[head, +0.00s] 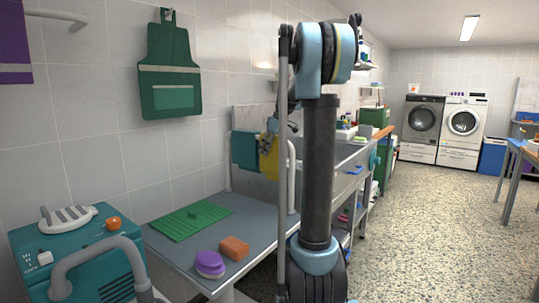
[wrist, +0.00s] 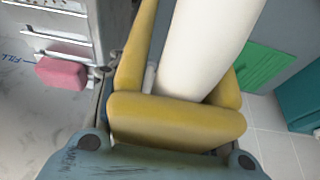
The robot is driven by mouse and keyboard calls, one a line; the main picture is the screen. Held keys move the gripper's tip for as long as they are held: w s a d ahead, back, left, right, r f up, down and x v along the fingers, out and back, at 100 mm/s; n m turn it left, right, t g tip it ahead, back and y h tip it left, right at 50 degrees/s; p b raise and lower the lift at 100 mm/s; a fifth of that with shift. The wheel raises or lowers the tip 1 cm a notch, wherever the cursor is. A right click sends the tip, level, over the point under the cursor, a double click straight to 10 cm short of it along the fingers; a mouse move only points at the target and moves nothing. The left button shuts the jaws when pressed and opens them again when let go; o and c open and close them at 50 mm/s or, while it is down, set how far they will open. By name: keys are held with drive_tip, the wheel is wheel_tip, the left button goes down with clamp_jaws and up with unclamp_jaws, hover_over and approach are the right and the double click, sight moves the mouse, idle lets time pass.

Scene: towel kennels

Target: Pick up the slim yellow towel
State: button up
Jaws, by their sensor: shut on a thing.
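The slim yellow towel (wrist: 175,118) fills the middle of the wrist view as a thick folded loop, with sides running up beside a white bar or post (wrist: 205,45). My gripper (wrist: 160,150) is shut on the towel; its blue-grey body shows along the bottom edge, and the fingertips are mostly hidden. In the head view the yellow towel (head: 268,158) hangs beside a teal towel (head: 244,150) at the far end of the grey table, partly behind my arm. I cannot tell from these views whether the towel is clear of the bar.
The grey table (head: 240,228) holds a green ribbed mat (head: 190,221), an orange sponge (head: 235,247) and a purple brush (head: 209,264). A pink block (wrist: 61,72) lies left in the wrist view. Speckled floor (head: 430,215) is open on the right.

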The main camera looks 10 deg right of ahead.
wheel_tip(320, 180, up, 28)
idle(0.5)
wheel_tip(320, 180, down, 28)
drive_tip(key=shift+r, duration=0.15)
idle(0.9)
drive_tip(key=o, duration=1.2)
drive_tip(key=shift+f, duration=0.2)
drive_tip(key=v, duration=1.7)
drive_tip(key=shift+s+r, duration=0.15)
drive_tip(key=shift+r, duration=0.05)
